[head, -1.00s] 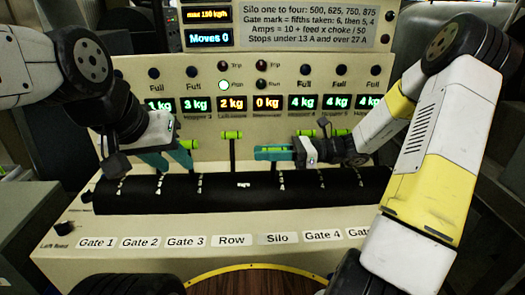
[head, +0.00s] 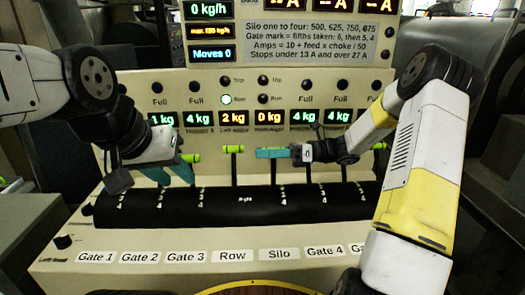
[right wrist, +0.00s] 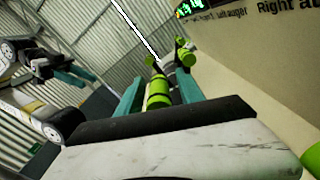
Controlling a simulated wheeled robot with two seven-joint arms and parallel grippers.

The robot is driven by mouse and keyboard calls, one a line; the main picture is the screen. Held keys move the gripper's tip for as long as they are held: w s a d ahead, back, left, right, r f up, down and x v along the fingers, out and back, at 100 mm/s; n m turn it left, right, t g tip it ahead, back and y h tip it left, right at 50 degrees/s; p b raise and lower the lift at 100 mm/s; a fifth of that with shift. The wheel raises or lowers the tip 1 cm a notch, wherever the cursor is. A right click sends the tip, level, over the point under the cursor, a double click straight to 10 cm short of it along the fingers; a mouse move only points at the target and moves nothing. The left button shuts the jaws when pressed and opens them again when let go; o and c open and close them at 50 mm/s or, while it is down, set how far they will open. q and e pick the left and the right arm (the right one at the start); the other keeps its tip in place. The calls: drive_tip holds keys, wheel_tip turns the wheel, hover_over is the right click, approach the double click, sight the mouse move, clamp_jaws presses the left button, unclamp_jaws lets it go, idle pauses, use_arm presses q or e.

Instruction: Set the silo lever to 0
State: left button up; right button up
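The silo lever's dark stem (head: 273,172) rises from the black drum above the "Silo" label (head: 279,254). Its handle in the head view is hidden by my right gripper (head: 268,153), whose teal fingers are level with the lever top. In the right wrist view, a green lever handle (right wrist: 158,93) lies between the two teal fingers of my right gripper (right wrist: 158,88), with gaps at its sides; the fingers are open. My left gripper (head: 172,174) is at the left levers, its teal fingers spread and empty, close to a green handle (head: 190,158).
The Row lever (head: 233,149) stands just left of my right gripper. The black drum (head: 240,207) runs below the levers. Displays above read several kg values, and "Moves 0" (head: 210,53) shows. More green handles (right wrist: 185,53) lie beyond the fingers.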

drive_tip(key=d, duration=0.7)
drive_tip(key=shift+d, duration=0.4)
drive_tip(key=shift+c, duration=0.2)
